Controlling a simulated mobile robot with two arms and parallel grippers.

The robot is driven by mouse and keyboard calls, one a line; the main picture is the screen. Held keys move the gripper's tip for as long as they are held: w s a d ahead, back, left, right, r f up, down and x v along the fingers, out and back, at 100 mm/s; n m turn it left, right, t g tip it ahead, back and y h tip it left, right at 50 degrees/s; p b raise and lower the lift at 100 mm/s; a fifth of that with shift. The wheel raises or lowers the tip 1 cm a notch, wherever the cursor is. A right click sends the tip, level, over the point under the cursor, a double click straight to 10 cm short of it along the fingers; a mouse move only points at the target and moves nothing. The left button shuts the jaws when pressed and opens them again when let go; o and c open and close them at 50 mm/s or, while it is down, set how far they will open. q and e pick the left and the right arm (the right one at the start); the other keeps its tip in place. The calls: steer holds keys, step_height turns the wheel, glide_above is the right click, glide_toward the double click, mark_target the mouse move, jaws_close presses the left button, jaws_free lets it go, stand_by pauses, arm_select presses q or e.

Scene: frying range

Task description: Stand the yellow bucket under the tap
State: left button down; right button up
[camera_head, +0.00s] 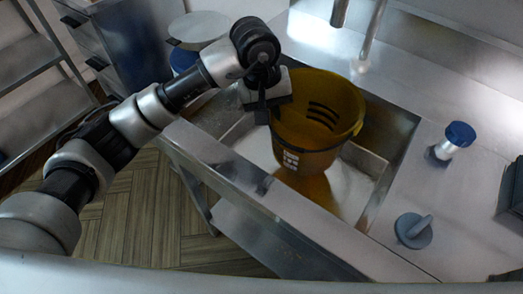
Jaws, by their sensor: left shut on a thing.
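The yellow bucket (316,130) is in the head view, upright, at the sink basin (366,165). It looks empty, with dark slots in its inner wall and a white label on its front. Its base is low in the basin; I cannot tell whether it touches the floor. The tap (372,30) comes down from the top edge, behind and right of the bucket's rim. My left gripper (264,108) is shut on the bucket's left rim, its fingers partly hidden. My right gripper is not in view.
A blue-topped item (460,134) and a grey round item with a handle (413,231) stand on the steel counter (470,195) at right. A round grey lid (199,28) is behind my arm. A shelf rack (30,60) stands at far left above wooden floor.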

arm_select(q)
steer(key=shift+s+d+f, duration=0.25)
steer(key=shift+d+f, duration=0.05)
steer(key=shift+f, duration=0.05)
step_height(320, 180, down, 4)
steer(key=shift+d+f+p, duration=0.1)
steer(key=shift+f+p, duration=0.05)
steer(key=shift+p, duration=0.2)
steer(key=shift+f, duration=2.3)
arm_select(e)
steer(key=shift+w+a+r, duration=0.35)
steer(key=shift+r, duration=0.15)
arm_select(q)
steer(key=shift+f, duration=0.15)
steer(key=c, duration=1.2)
jaws_free()
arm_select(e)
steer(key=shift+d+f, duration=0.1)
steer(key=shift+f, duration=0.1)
